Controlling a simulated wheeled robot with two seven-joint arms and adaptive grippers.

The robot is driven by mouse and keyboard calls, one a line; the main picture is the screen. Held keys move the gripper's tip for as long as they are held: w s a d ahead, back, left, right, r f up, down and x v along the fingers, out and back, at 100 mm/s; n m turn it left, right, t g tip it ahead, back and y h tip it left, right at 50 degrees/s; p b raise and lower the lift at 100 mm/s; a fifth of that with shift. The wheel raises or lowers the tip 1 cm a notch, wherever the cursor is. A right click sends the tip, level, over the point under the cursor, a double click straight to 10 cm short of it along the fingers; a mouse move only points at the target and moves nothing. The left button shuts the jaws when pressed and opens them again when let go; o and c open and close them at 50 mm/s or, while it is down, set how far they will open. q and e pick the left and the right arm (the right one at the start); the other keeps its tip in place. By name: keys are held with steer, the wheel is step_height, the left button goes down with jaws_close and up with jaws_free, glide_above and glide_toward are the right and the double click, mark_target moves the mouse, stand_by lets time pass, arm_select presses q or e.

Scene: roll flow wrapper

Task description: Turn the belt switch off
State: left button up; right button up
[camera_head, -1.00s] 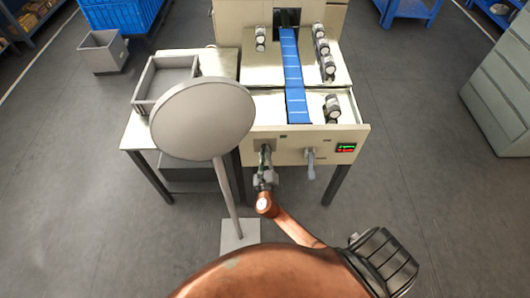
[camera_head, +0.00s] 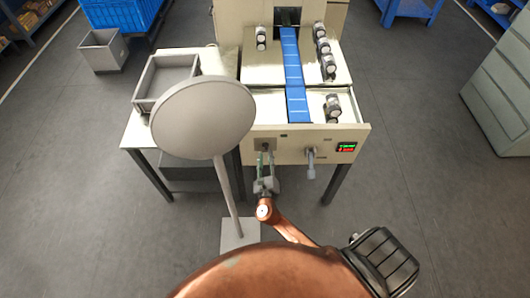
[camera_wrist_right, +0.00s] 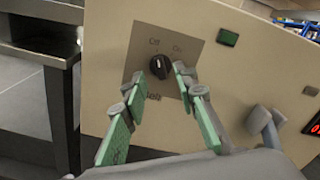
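The belt switch (camera_wrist_right: 160,66) is a black rotary knob on a grey plate with "Off" and "On" labels above it and a partly hidden word below. It sits on the cream front panel (camera_wrist_right: 105,95) of the wrapper. In the right wrist view my right gripper (camera_wrist_right: 160,78) is open, its green-padded fingers on either side of the knob's lower part. I cannot tell whether they touch it. In the head view this gripper (camera_head: 265,155) is in front of the panel and covers part of the switch. The knob's exact pointing direction is unclear. My left gripper is not in view.
A grey lever handle (camera_head: 311,156) sticks out to the right of the switch, with a lit display (camera_head: 346,147) beyond it. A green button (camera_wrist_right: 228,38) is above. A round grey disc on a pole (camera_head: 203,118) stands close on the left. A blue belt (camera_head: 293,75) runs on top.

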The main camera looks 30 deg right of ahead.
steer(key=v, duration=0.8)
steer(key=shift+s+a, duration=0.25)
steer(key=s+d+f+m+g+y, duration=0.1)
steer(key=s+d+f+m+g, duration=0.25)
steer(key=f, duration=0.65)
steer(key=s+f+m+g+y, duration=0.25)
steer(key=s+f+m, duration=0.35)
steer(key=f, duration=0.5)
steer(key=s+d+f+m+g+y, duration=0.1)
steer(key=s+d+f+m+g, duration=0.15)
steer(key=s+f, duration=0.55)
steer(key=s+a+f+m+g+y, duration=0.1)
steer(key=s+f+m+g, duration=0.1)
steer(key=s+f+m, duration=0.4)
steer(key=s+a+f+m+g+y, duration=0.1)
steer(key=s+f+m, duration=0.6)
steer(key=s, duration=0.9)
steer(key=s+a+f+m+g+y, duration=0.1)
steer(key=s+f+m+g+y, duration=0.1)
steer(key=s+f+m, duration=0.5)
steer(key=s+m+g, duration=0.1)
steer(key=s+m, duration=0.1)
steer(key=s, duration=0.2)
steer(key=shift+a, duration=0.4)
